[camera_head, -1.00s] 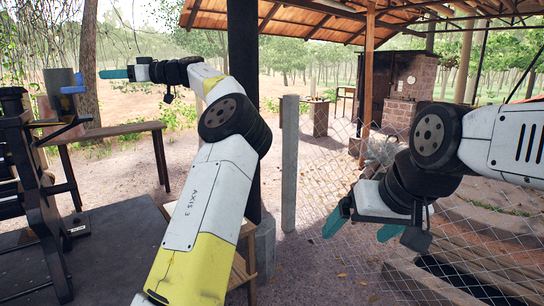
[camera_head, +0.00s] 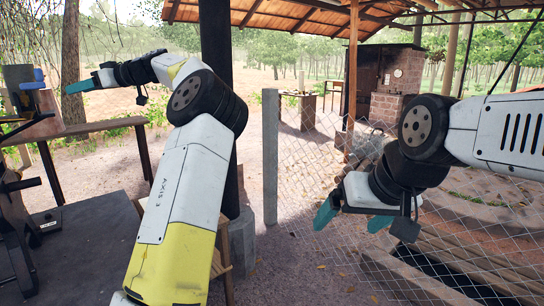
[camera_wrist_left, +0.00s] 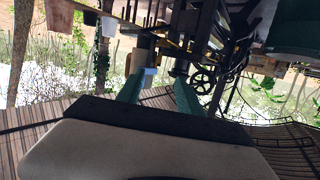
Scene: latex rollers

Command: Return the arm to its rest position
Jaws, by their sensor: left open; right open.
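My left arm reaches up from the bottom of the head view and bends left. Its gripper (camera_head: 78,87) has teal fingers and points left, over the ground beyond the bench. In the left wrist view the two teal fingers of the left gripper (camera_wrist_left: 158,92) stand apart with nothing held between them. My right arm comes in from the right edge. Its gripper (camera_head: 352,217) hangs in front of the wire fence, teal fingers spread and empty.
A dark roller machine (camera_head: 18,215) stands at the left edge, beside a wooden bench (camera_head: 95,128). A grey post (camera_head: 270,155) and wire fence (camera_head: 310,215) stand mid-view. A brick oven (camera_head: 390,80) is behind. Gravel ground lies between the bench and the post.

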